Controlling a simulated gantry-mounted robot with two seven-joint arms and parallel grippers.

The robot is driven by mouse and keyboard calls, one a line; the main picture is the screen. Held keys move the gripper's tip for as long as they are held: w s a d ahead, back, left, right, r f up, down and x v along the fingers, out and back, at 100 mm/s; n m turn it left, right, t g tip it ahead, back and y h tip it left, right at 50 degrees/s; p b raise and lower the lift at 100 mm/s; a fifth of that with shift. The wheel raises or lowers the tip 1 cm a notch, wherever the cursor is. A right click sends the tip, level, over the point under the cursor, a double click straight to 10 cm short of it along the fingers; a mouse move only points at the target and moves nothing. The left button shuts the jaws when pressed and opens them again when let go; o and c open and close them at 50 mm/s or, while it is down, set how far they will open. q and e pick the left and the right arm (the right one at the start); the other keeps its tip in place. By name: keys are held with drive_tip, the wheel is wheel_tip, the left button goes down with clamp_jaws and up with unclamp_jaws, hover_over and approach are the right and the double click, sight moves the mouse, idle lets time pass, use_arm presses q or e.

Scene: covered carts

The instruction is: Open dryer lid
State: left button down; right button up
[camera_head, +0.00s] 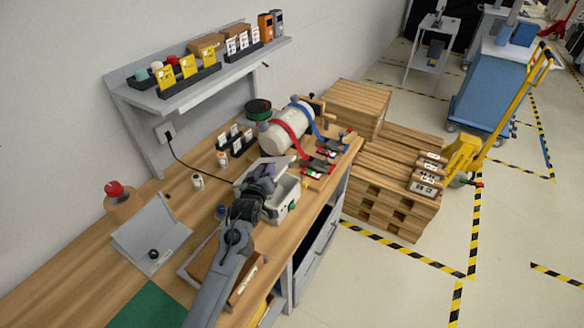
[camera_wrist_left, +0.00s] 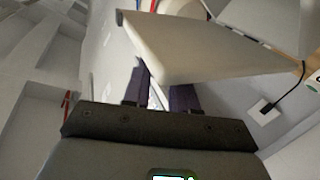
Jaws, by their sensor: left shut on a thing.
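The dryer (camera_head: 283,207) is a small pale grey box on the wooden workbench, in the middle of the head view. Part of its inside shows to the right of my left gripper (camera_head: 262,176). The dryer lid (camera_wrist_left: 215,48) is a pale panel that shows large in the left wrist view, tilted there. My left gripper, with dark purple fingers (camera_wrist_left: 160,97), is shut on the lid's edge. The wrist and fingers cover much of the lid in the head view, so its exact angle is hard to tell. My right gripper is not in view.
A white cylinder (camera_head: 287,130) with red and blue straps stands behind the dryer. A wooden tray (camera_head: 215,262) lies in front, beside my forearm. A shelf (camera_head: 205,72) with boxes runs along the wall. Wooden pallets (camera_head: 390,200) stand right of the bench.

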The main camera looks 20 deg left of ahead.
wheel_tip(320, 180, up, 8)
drive_tip(key=p, duration=0.7)
use_arm(q)
drive_tip(key=w+a+r+n+g+h+b, duration=0.1)
drive_tip(key=a+n, duration=0.3)
drive_tip(key=a, duration=0.5)
drive_tip(key=w+a+r+n+g+h+b, duration=0.2)
drive_tip(key=w+a+r+n+h+b, duration=0.1)
drive_tip(key=a, duration=0.6)
drive_tip(key=shift+w+a+r+n+h, duration=0.25)
drive_tip(key=shift+w+n+h, duration=0.4)
drive_tip(key=shift+n, duration=0.25)
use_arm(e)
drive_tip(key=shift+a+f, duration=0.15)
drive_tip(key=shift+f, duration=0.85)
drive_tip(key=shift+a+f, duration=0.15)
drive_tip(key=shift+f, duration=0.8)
use_arm(q)
drive_tip(key=shift+y, duration=0.25)
